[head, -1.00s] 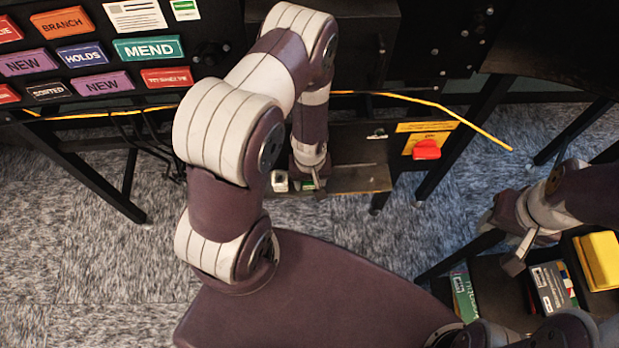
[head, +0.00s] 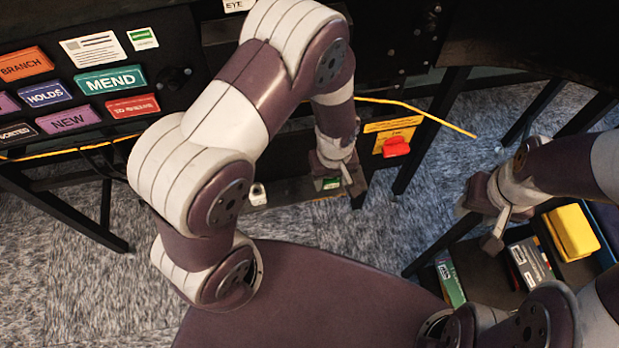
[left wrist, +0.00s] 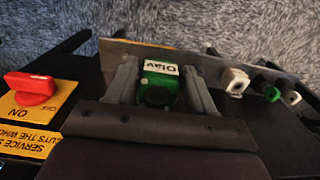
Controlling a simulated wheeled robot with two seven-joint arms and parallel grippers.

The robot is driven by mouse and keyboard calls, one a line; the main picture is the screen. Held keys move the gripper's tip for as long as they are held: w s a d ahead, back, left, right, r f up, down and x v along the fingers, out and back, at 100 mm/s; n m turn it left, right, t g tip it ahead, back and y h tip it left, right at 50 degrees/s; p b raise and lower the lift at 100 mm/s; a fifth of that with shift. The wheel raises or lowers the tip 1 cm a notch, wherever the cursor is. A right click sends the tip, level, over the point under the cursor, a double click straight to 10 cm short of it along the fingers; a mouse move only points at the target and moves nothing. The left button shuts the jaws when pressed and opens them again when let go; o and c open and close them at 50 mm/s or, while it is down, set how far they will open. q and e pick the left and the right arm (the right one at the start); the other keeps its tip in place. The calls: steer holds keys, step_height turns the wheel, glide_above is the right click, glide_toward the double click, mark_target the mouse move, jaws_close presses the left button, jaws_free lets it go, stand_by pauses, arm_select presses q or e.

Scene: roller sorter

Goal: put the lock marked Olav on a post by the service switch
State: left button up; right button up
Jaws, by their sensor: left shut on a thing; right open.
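The green lock marked Olav (left wrist: 158,88) is between the fingers of my left gripper (left wrist: 160,92), which is shut on it. The label faces the camera and reads upside down. No post shows clearly. My right gripper (head: 497,228) is open and empty.
A white lock (head: 258,195) hangs at the ledge's left; the wrist view shows a white lock (left wrist: 235,80) and a green one (left wrist: 270,92) there. A yellow cable (head: 420,108) runs above. A shelf with a yellow box (head: 573,232) and cartons is at right.

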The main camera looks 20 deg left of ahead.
mark_target(334, 179)
arm_select(q)
steer(key=shift+w+d+r+p, duration=0.1)
steer(key=shift+d+r+p, duration=0.25)
steer(key=shift+r+p, duration=0.35)
step_height(334, 179, up, 4)
steer(key=p, duration=0.3)
steer(key=shift+f, duration=0.3)
arm_select(e)
step_height(334, 179, up, 4)
steer(key=shift+r, duration=0.25)
